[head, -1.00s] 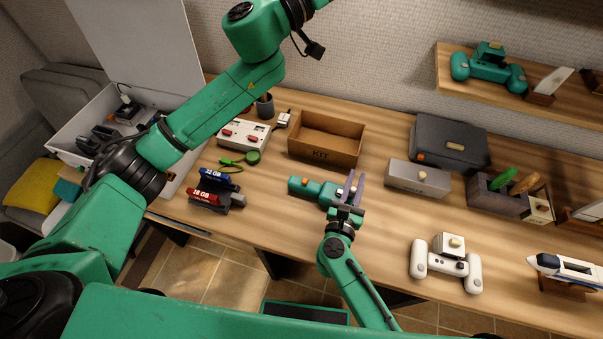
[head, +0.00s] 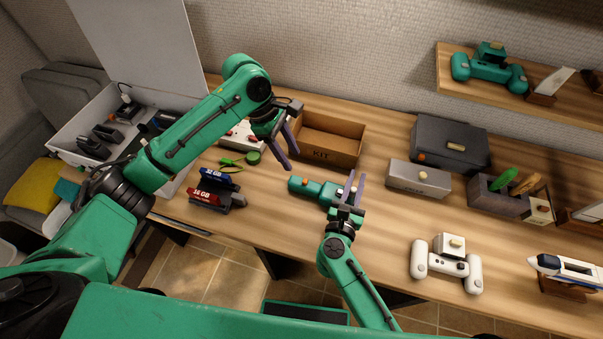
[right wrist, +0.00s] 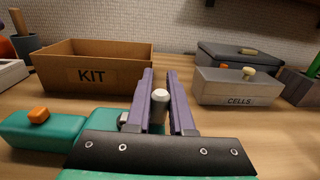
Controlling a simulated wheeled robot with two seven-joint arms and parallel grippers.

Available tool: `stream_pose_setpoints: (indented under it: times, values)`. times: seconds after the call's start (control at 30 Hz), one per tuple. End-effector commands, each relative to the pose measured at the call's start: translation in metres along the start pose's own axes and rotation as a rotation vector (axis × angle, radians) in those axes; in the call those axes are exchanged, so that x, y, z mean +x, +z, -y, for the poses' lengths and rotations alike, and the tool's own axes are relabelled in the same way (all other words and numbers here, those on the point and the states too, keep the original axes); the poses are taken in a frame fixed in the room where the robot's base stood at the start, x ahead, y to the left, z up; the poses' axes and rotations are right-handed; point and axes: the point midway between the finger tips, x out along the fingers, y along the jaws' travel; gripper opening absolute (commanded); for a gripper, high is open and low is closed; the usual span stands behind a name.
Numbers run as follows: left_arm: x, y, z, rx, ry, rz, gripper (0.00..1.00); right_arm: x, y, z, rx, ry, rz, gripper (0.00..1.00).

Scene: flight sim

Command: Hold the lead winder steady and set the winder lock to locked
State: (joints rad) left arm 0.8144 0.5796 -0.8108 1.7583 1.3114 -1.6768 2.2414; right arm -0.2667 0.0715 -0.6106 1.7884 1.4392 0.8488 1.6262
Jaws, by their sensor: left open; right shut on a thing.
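The lead winder appears to be the teal device (head: 313,188) lying on the desk at the middle, with an orange knob (head: 305,181) at its left end. In the right wrist view the orange knob (right wrist: 38,115) is at left. My right gripper (head: 355,188) is shut on a pale post (right wrist: 159,96) at the device's right side; the post shows between the purple fingers. I cannot read any lock marking. My left gripper (head: 291,160) is open and empty above the desk, up and left of the orange knob, fingers pointing down.
An open KIT box (head: 328,138) stands behind the winder. A grey CELLS box (head: 418,179) is to its right, a white controller (head: 446,264) at front right. Blue and red packs (head: 212,189) and a green reel (head: 253,157) lie to the left.

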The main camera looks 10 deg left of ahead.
Motion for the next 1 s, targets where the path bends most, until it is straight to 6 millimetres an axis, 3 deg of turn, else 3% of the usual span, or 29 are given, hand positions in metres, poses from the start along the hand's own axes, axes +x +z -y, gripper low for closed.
stream_pose_setpoints:
  times: [0.1, 0.3, 0.63, 0.67, 0.7, 0.8, 1.0]
  values:
    - [0.033, 0.000, 0.001, -0.001, -0.004, 0.001, 0.50, 0.000, -0.001, 0.000, 0.000, 0.001, -0.001, 0.00]
    - [0.074, 0.000, 0.000, 0.000, 0.000, 0.000, 0.50, 0.000, 0.000, 0.000, 0.000, 0.001, -0.001, 0.00]
    - [0.085, 0.000, -0.001, 0.001, 0.003, 0.000, 0.50, 0.000, -0.001, 0.000, 0.000, 0.000, -0.001, 0.00]
    - [0.085, 0.000, -0.001, 0.001, 0.003, 0.000, 0.46, 0.000, -0.001, 0.000, 0.000, 0.000, -0.001, 0.00]
    - [0.085, 0.000, -0.001, 0.001, 0.003, -0.001, 0.31, 0.000, -0.001, 0.000, 0.000, 0.000, -0.001, 0.00]
    - [0.085, 0.000, -0.001, 0.001, 0.003, -0.001, 0.00, 0.000, -0.001, 0.000, 0.000, 0.000, -0.001, 0.00]
    - [0.085, 0.000, -0.001, 0.001, 0.004, -0.001, 0.00, 0.000, -0.001, 0.000, 0.000, 0.000, -0.001, 0.00]
